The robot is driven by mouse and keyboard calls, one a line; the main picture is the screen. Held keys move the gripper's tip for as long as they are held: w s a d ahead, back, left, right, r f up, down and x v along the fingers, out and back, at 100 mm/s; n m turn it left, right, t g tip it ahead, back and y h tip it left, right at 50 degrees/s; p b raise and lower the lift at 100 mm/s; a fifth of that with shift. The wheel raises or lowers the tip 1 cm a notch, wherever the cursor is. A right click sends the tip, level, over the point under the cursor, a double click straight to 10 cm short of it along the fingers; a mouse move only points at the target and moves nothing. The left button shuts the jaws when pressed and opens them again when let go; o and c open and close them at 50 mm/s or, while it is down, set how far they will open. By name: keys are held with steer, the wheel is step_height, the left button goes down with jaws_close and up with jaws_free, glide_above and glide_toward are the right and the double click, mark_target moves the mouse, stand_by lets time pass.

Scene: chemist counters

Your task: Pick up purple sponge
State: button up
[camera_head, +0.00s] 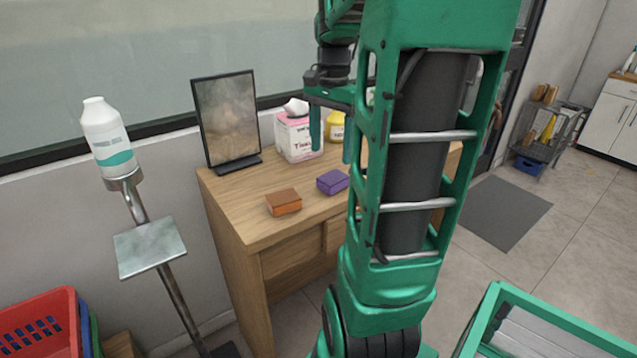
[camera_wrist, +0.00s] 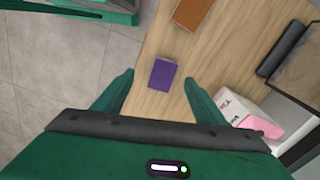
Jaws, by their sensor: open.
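The purple sponge (camera_head: 333,182) lies flat on the wooden counter (camera_head: 235,183), right of an orange-brown sponge (camera_head: 284,202). In the wrist view the purple sponge (camera_wrist: 163,74) shows just beyond and between my two fingertips, with bare wood around it. My gripper (camera_head: 331,140) is above the counter, its fingers pointing down. In the wrist view my gripper (camera_wrist: 158,90) is open and empty, with a finger on either side of the sponge's line. The sponge is apart from the fingers.
The orange-brown sponge (camera_wrist: 191,13) lies beyond the purple one. A pink tissue box (camera_head: 299,137), a yellow bottle (camera_head: 336,127) and a dark-framed picture (camera_head: 228,120) stand along the counter's back. A white bottle on a stand (camera_head: 106,137) and a red basket (camera_head: 41,328) are at left.

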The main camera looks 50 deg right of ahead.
mark_target(332, 177)
steer(key=shift+m, duration=0.8)
steer(key=d+f, duration=0.1)
steer(key=f, duration=0.5)
steer(key=w+d+f, duration=0.1)
steer(key=f, duration=0.3)
steer(key=shift+w+d+f, duration=0.1)
steer(key=shift+d, duration=0.2)
steer(key=c, duration=1.1)
